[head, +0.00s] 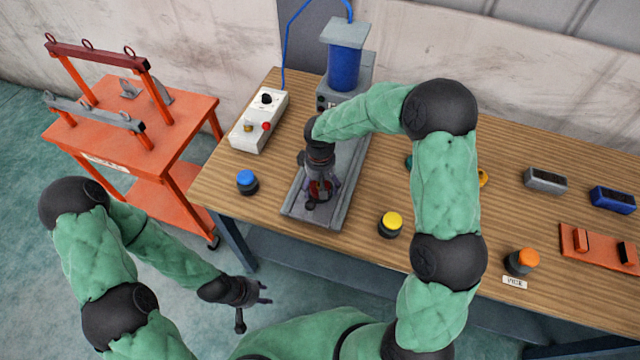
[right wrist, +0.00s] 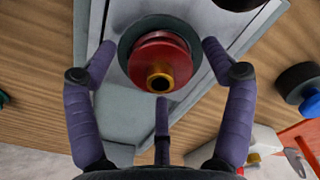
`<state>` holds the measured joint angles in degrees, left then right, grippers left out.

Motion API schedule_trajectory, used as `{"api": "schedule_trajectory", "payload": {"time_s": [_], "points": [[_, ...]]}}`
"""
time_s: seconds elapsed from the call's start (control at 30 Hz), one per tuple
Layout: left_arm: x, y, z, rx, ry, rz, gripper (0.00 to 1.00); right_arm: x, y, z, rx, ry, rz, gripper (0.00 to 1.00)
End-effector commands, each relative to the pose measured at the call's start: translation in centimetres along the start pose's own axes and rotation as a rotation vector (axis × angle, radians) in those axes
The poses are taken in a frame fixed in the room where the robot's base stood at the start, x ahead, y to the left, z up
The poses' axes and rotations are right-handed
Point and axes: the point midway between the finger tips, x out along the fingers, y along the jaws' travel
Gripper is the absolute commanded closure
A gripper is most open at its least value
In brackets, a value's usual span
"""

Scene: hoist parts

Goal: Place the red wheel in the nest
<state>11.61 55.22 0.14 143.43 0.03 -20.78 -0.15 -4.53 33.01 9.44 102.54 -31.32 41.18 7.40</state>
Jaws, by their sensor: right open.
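The red wheel (right wrist: 158,60) with its brass hub shows in the right wrist view, inside the dark round rim of the nest (right wrist: 126,45). The wheel's near edge overlaps the rim, so I cannot tell how deep it sits. In the head view the wheel (head: 318,188) is partly hidden by my right gripper (head: 320,200). The fingers of this gripper (right wrist: 160,75) are spread around the wheel, apart from it, and hold nothing. My left gripper (head: 252,298) is open and empty, low over the floor in front of the bench.
The grey press bed (head: 350,185) runs back to a blue cylinder (head: 344,65). A white control box (head: 259,120) stands left of it. A blue-topped knob (head: 247,181) and a yellow-topped one (head: 391,224) flank the bed. An orange cart (head: 185,115) is at the left.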

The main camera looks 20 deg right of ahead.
Motion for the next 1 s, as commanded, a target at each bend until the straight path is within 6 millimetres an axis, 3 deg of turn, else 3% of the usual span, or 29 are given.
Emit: {"api": "schedule_trajectory", "payload": {"time_s": [0.53, 0.7, 1.0], "points": [[-2.0, 0.7, 0.1, 0.000, 0.000, 0.000, 0.60, -10.0, 0.0, -0.1, 0.000, 0.004, 0.001, 0.17], [-2.2, 0.8, 0.1, 0.000, 0.000, 0.000, 0.60, -11.6, 0.0, 0.0, -0.001, 0.002, 0.001, 0.17], [-2.2, 0.8, 0.1, 0.000, 0.000, 0.000, 0.60, -12.0, 0.0, 0.0, 0.000, 0.000, 0.000, 0.17]]}}
